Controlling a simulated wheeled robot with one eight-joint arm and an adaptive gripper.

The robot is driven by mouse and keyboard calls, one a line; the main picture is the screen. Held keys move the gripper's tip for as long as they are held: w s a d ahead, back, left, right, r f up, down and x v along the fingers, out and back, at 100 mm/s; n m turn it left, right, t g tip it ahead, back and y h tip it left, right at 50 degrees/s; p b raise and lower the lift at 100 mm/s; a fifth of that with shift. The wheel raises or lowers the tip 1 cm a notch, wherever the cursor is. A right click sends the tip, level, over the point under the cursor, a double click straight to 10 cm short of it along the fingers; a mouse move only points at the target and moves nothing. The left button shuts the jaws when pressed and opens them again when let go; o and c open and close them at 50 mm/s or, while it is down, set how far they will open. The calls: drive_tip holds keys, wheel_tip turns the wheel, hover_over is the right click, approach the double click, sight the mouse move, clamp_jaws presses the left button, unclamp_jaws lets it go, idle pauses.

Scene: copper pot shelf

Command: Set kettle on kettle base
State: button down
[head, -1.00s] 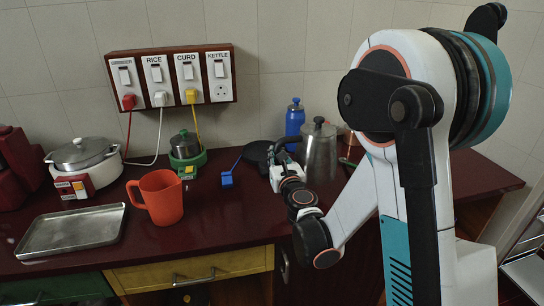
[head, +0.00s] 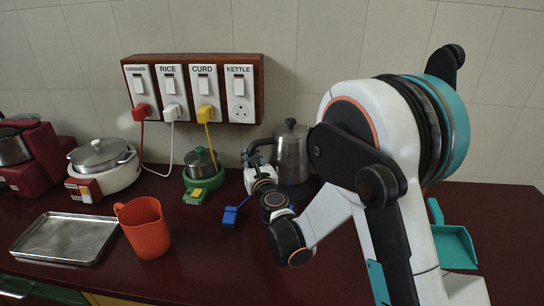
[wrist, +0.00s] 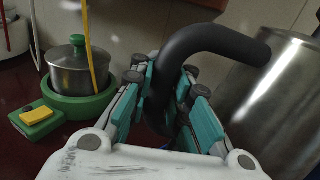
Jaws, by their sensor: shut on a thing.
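The steel kettle (head: 291,155) stands upright near the wall on the right part of the counter, with a dark lid knob on top. My gripper (head: 257,160) is at its left side, shut on the black curved kettle handle; the wrist view shows the teal-padded fingers (wrist: 168,92) around the handle (wrist: 205,40) and the steel body (wrist: 275,95) to the right. A dark edge, probably the black kettle base (head: 312,186), shows under the kettle. Most of it is hidden, and I cannot tell whether the kettle is seated on it.
The blue plug (head: 230,216) lies on the counter left of my gripper. A green-based pot (head: 201,163), orange jug (head: 145,228), white cooker (head: 102,160) and metal tray (head: 66,238) stand farther left. The switchboard (head: 195,88) is on the wall. A teal dustpan (head: 455,247) is at right.

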drive_tip(key=shift+w+a, duration=0.1)
drive_tip(key=shift+a, duration=0.1)
drive_tip(key=shift+b, duration=0.3)
drive_tip(key=shift+f+b, duration=1.75)
drive_tip(key=shift+f, duration=0.35)
drive_tip(key=shift+r, duration=0.1)
drive_tip(key=shift+f, duration=1)
idle(2.3)
drive_tip(key=c, duration=1.4)
unclamp_jaws()
drive_tip(key=shift+d, duration=0.1)
